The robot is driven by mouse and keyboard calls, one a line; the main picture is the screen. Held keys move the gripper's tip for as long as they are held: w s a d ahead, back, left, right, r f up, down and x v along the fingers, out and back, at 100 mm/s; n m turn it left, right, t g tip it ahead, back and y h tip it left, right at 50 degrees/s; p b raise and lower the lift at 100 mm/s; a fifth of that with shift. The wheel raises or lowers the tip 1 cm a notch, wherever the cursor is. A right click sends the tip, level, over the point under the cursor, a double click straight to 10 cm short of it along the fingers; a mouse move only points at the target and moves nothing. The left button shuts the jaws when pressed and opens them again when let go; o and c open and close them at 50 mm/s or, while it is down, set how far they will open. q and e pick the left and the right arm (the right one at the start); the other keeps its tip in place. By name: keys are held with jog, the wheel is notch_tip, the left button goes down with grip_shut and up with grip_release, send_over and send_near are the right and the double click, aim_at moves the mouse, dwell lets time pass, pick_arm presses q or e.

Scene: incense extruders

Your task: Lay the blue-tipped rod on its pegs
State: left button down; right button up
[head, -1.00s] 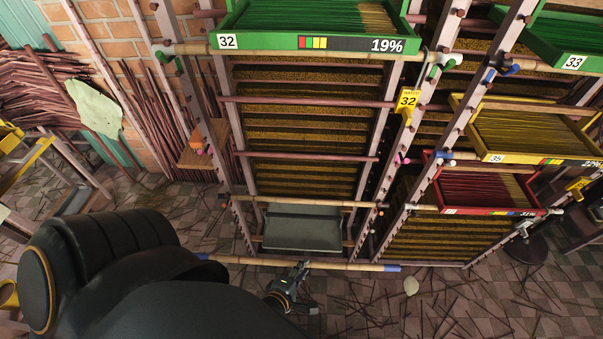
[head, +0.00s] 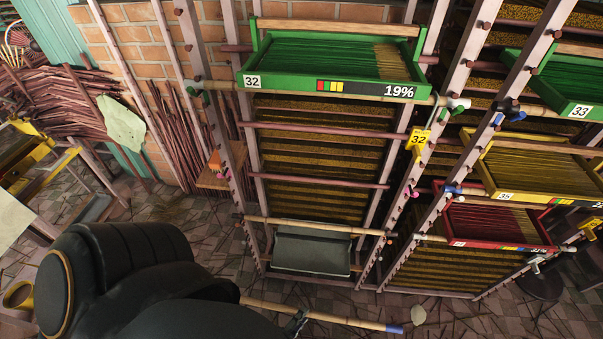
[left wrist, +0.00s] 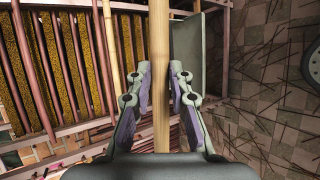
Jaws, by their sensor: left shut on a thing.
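The blue-tipped rod (head: 345,319) is a long tan pole with a blue right end (head: 396,329). It lies roughly level across the lower head view, in front of the rack's foot. My left gripper (head: 297,324) is shut on it near the middle, mostly hidden by my arm. In the left wrist view the rod (left wrist: 160,70) runs between the two fingers (left wrist: 160,108). A blue peg (head: 516,116) and a pink peg (head: 414,192) stick out of the rack's posts. I cannot tell which pegs belong to the rod. My right gripper is not in view.
The rack (head: 250,185) holds a green tray (head: 330,88) marked 32, a yellow tray (head: 530,195) and a red tray (head: 490,240). A grey bin (head: 312,252) sits low in the rack. Loose sticks litter the tiled floor at lower right.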

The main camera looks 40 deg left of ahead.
pick_arm(q)
jog(key=shift+d+n, duration=0.5)
jog(key=shift+d, duration=0.35)
jog(key=w+a+b, duration=0.4)
jog(key=w+b, duration=0.4)
jog(key=shift+a, duration=0.15)
